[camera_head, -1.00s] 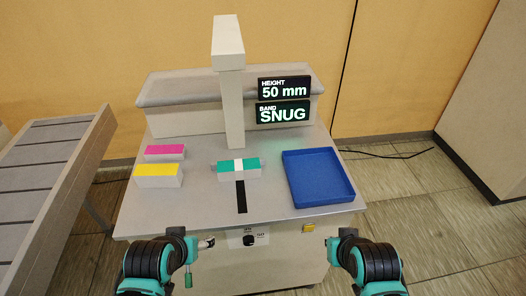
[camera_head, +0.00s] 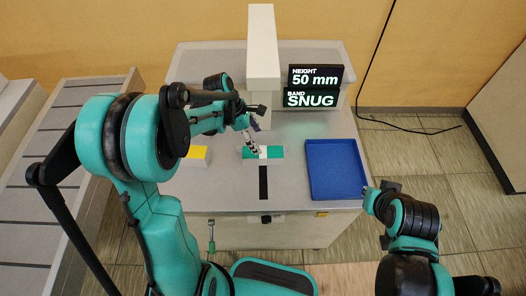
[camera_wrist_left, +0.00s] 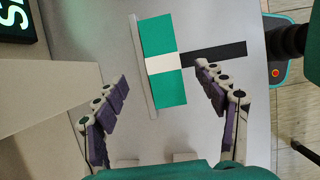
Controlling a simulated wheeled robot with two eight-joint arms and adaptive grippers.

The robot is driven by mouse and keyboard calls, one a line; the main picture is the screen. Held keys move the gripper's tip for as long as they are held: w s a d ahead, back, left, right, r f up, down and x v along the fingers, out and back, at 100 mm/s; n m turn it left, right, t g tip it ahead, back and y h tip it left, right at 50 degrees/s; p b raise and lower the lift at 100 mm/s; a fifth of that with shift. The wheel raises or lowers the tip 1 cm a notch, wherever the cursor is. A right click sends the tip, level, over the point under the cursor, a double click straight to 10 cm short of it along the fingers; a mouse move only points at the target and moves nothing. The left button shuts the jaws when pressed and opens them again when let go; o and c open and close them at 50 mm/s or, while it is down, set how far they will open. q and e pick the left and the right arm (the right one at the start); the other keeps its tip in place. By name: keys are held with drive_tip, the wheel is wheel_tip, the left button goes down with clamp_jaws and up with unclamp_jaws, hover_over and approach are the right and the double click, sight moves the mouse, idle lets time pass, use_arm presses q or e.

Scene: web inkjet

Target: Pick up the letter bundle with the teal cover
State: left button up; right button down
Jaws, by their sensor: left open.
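The letter bundle with the teal cover (camera_head: 277,153) lies flat on the grey table, with a white band around its middle. In the left wrist view the bundle (camera_wrist_left: 162,92) shows whole from above, its white band across it. My left gripper (camera_head: 251,135) is above the bundle and hides part of its far left side in the head view. In the left wrist view the gripper's open fingers (camera_wrist_left: 157,78) stand on either side of the bundle, with nothing held; I cannot tell their height over it. My right gripper (camera_head: 376,192) is by the table's front right corner, its fingers unclear.
A blue tray (camera_head: 335,170) sits right of the bundle. A beige post (camera_head: 263,60) and the signs "50 mm" (camera_head: 315,76) and "SNUG" (camera_head: 310,98) stand behind. A dark slot (camera_head: 263,182) runs in front.

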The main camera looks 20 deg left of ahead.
sight(263, 152)
use_arm(q)
drive_tip(key=shift+b+x, duration=0.35)
drive_tip(key=shift+x, duration=0.75)
drive_tip(key=shift+s+a+f+b+x, duration=0.15)
drive_tip(key=shift+b+x, duration=0.15)
drive_tip(key=shift+x, duration=0.55)
drive_tip(key=shift+a+b+x, duration=0.2)
drive_tip(key=shift+b+x, duration=0.15)
drive_tip(key=shift+x, duration=0.5)
drive_tip(key=shift+s+a+f+b+x, duration=0.15)
drive_tip(key=shift+b+x, duration=0.15)
drive_tip(key=shift+x, duration=0.55)
